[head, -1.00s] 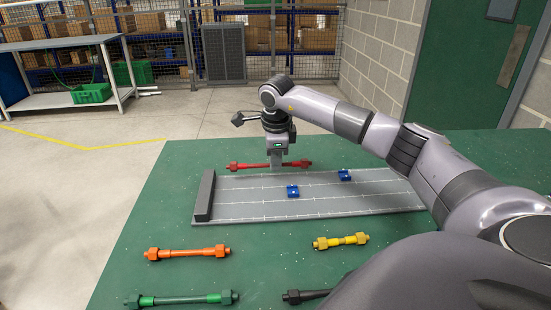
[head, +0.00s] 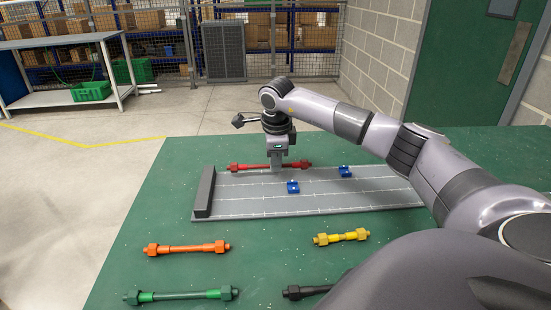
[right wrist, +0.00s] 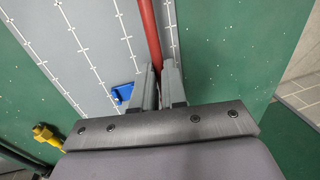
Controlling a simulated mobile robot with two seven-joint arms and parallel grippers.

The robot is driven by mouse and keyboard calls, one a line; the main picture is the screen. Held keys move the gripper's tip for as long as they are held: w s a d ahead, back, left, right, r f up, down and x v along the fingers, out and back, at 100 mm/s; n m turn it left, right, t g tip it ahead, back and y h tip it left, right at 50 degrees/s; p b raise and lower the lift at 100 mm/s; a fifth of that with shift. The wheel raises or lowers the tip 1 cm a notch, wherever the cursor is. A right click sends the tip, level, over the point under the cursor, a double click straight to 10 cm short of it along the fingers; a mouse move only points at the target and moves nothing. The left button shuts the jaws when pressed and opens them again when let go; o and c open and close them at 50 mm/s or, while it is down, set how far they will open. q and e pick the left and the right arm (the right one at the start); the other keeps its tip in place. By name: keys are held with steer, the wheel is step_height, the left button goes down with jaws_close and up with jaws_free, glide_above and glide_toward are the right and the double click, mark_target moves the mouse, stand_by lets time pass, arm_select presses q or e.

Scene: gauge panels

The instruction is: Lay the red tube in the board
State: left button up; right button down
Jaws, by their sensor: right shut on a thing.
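The red tube (head: 245,166) lies level across the far edge of the grey board (head: 250,209) in the head view, with a hex fitting at each end. My right gripper (head: 276,169) points down and is shut on the middle of the tube. In the right wrist view the red tube (right wrist: 149,35) runs between the two fingers (right wrist: 158,78), along the board's far strip. I cannot tell whether the tube touches the board. The board has a dark raised block (head: 204,192) at its left end and two blue clips (head: 293,187) (head: 344,171) on it. My left gripper is out of view.
On the green table (head: 150,200) in front of the board lie an orange tube (head: 187,248), a yellow tube (head: 341,237), a green tube (head: 180,296) and a black tube (head: 308,291), partly hidden by my right arm. The table left of the board is clear.

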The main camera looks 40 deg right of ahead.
steer(key=shift+f+b, duration=0.45)
steer(key=shift+f, duration=0.7)
steer(key=c, duration=1.1)
jaws_free()
step_height(320, 180, up, 13)
steer(key=s+p, duration=0.1)
steer(key=p, duration=0.4)
steer(key=shift+a+p, duration=0.4)
steer(key=shift+a, duration=0.05)
steer(key=shift+s, duration=0.1)
